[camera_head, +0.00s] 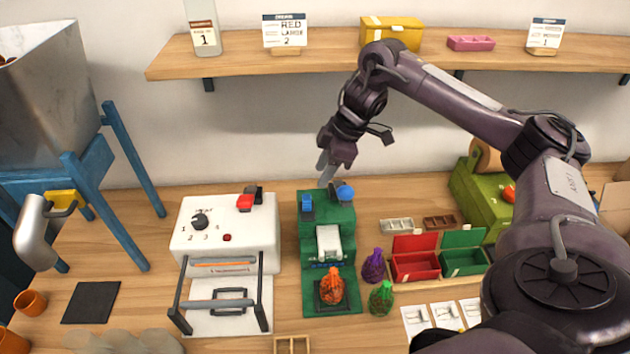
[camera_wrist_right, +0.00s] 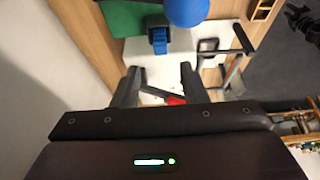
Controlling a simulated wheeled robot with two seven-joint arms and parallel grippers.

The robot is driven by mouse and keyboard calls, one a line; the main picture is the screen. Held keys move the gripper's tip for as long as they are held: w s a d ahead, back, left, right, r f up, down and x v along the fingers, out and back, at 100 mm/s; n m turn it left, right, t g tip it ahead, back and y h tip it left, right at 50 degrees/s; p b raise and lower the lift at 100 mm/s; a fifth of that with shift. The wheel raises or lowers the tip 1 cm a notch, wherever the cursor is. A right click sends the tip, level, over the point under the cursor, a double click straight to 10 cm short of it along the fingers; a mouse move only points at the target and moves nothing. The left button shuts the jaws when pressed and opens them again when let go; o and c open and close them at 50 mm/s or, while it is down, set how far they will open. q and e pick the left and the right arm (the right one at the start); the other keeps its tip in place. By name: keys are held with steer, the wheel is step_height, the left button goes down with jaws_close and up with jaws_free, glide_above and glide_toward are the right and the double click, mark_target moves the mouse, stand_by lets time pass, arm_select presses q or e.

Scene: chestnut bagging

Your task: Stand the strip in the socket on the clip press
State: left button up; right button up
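The clip press (camera_head: 312,232) is a green machine with a blue socket-like block (camera_head: 307,203) at its top left and a blue ball knob (camera_head: 345,193) at its top right. My right gripper (camera_head: 326,170) is above and behind it. In the right wrist view its fingers (camera_wrist_right: 158,86) are apart with nothing visibly held between them. The blue block (camera_wrist_right: 159,36) and the blue ball (camera_wrist_right: 187,10) show beyond the fingertips. I cannot make out a strip for certain. A dark shape at that view's upper right edge may be my left gripper (camera_wrist_right: 304,22); its state is unclear.
A white machine (camera_head: 225,240) with a dial stands left of the press. An orange net bag (camera_head: 332,287) sits on the press front; purple (camera_head: 374,266) and green (camera_head: 381,298) bags stand beside it. Open red (camera_head: 414,266) and green (camera_head: 463,262) boxes are right.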

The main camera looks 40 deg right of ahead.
steer(key=v, duration=0.3)
steer(key=shift+p, duration=0.4)
